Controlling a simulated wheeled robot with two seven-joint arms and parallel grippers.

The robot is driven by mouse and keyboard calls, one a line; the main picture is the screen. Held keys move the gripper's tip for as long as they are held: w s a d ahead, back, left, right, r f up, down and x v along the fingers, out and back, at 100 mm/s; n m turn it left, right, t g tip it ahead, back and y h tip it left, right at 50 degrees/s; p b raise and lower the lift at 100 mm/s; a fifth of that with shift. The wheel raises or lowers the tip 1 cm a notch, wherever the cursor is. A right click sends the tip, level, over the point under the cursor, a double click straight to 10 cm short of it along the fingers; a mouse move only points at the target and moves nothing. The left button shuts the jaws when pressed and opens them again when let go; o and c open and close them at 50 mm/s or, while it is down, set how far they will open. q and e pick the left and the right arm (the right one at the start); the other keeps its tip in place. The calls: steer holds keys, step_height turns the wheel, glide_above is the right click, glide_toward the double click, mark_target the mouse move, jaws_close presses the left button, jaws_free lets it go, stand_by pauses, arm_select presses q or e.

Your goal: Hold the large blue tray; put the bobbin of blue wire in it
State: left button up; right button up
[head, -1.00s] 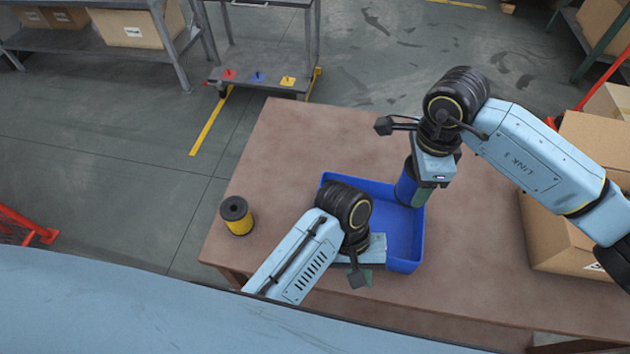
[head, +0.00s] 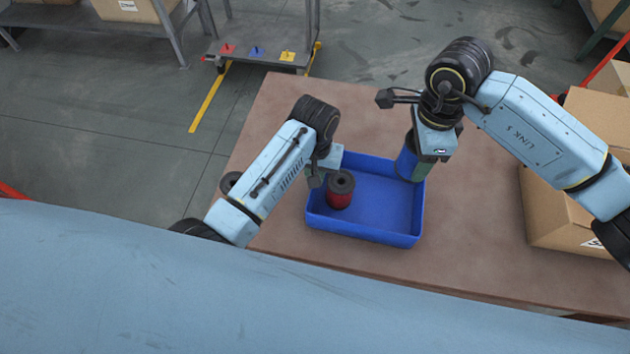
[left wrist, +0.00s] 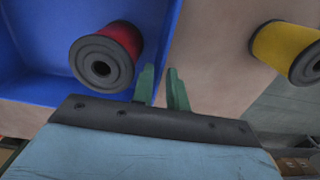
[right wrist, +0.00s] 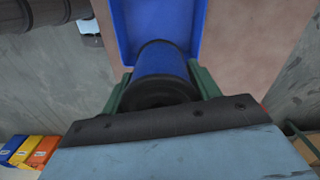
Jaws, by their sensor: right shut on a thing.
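The large blue tray (head: 365,233) lies on the brown table and also shows in the left wrist view (left wrist: 35,65). A red bobbin (head: 340,192) stands inside its left part. My right gripper (head: 421,163) is shut on the bobbin of blue wire (head: 404,161), held above the tray's far right corner; in the right wrist view the blue bobbin (right wrist: 161,72) sits between both fingers. My left gripper (head: 322,172) is at the tray's left wall. In the left wrist view its fingers (left wrist: 162,85) are apart, with the tray edge between them; contact cannot be told.
A yellow bobbin (left wrist: 278,45) stands on the table left of the tray, mostly hidden behind my left arm in the head view. Cardboard boxes (head: 560,215) stand at the table's right. A cart (head: 265,45) stands beyond the far edge.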

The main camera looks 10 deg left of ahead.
arm_select(q)
steer(key=shift+f, duration=2.75)
jaws_close()
arm_select(e)
step_height(320, 180, down, 10)
steer(key=shift+r, duration=0.2)
steer(key=shift+a+f, duration=0.1)
stand_by(0.6)
glide_above(388, 208)
steer(key=shift+f, duration=4.55)
